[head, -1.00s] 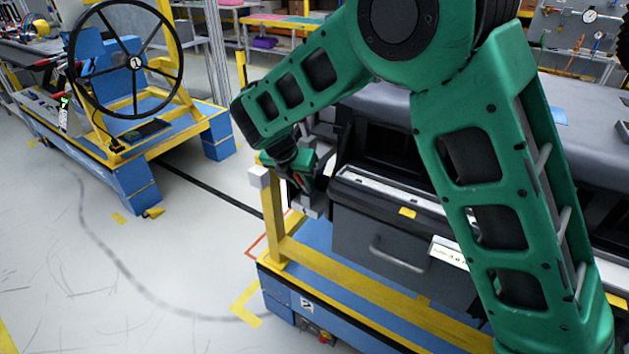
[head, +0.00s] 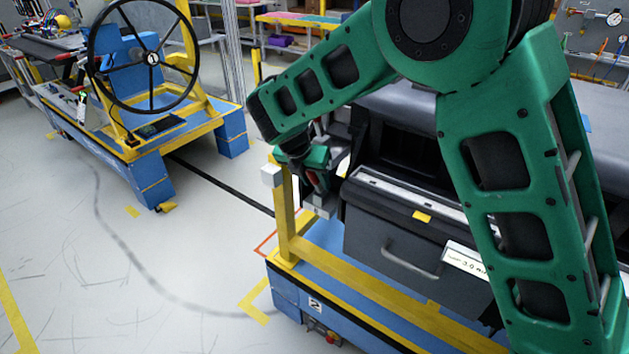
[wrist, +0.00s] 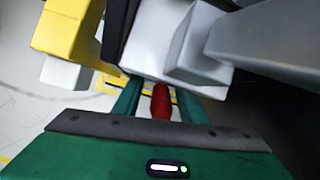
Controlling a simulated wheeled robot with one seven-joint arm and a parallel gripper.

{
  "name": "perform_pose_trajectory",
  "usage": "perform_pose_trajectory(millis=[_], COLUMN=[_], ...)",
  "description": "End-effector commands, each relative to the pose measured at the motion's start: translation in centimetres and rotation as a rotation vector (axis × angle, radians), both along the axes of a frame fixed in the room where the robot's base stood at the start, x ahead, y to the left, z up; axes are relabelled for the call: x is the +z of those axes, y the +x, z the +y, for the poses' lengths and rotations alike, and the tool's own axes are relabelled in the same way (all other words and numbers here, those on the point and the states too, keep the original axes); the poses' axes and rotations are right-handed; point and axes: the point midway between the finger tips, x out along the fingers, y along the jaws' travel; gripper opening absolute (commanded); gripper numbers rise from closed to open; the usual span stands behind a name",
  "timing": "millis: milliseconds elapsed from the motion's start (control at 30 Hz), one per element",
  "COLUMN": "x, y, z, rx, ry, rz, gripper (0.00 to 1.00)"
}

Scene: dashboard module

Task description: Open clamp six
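A clamp with a red handle (wrist: 160,102) shows in the wrist view, between the two green fingers of my gripper (wrist: 160,86). A gap shows on each side of the handle, so the gripper looks open around it and not closed on it. Light grey metal blocks (wrist: 165,45) lie just beyond the fingertips. In the head view my gripper (head: 316,180) is at the left end of the dark dashboard module (head: 385,235), with a little red showing by it. The clamp's number is not readable, and most of its body is hidden.
A yellow frame post (head: 284,215) with a white cap (head: 271,175) stands close beside my gripper. The module sits on a blue and yellow cart (head: 370,290). Another cart with a black steering wheel (head: 152,58) is at the left.

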Motion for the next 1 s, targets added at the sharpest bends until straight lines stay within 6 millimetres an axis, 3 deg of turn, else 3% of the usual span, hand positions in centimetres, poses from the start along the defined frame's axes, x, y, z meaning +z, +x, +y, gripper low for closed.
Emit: perform_pose_trajectory(millis=[500,700,1000], x=[7.7,8.9,9.0], y=[-3.0,-3.5,-3.5], z=[2.2,2.5,2.5], rx=[0.001,0.000,0.000], ry=[0.002,0.002,0.001], rz=[-0.003,-0.002,-0.001], gripper=[0.38,0.38,0.38])
